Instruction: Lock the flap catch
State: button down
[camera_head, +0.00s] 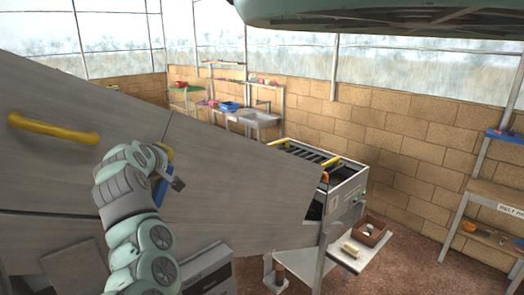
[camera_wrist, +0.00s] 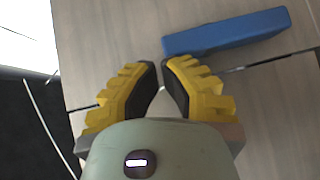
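A large grey wood-grained panel (camera_head: 235,165), which looks like the flap, crosses the head view at a tilt. My gripper (camera_head: 172,180) is in front of it, partly hidden by my arm. In the wrist view my gripper (camera_wrist: 161,72) has its yellow fingers close together, with a narrow gap between the black pads and nothing held. A blue bar (camera_wrist: 225,33) lies on the panel just beyond the right fingertip. A blue piece also shows beside my gripper in the head view (camera_head: 160,190). I cannot tell for certain whether the blue bar is the catch, or its lock state.
A yellow handle (camera_head: 52,128) is on the panel at left. A machine with yellow bars (camera_head: 335,165) and an orange piece (camera_head: 325,177) stands at the right end. A low table (camera_head: 345,262) holds a brown tray (camera_head: 368,230). Brown floor is clear at lower right.

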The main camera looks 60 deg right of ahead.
jog(key=shift+s+d+m+y, duration=0.1)
jog(key=shift+d+m+y, duration=0.2)
jog(key=shift+d+y, duration=0.15)
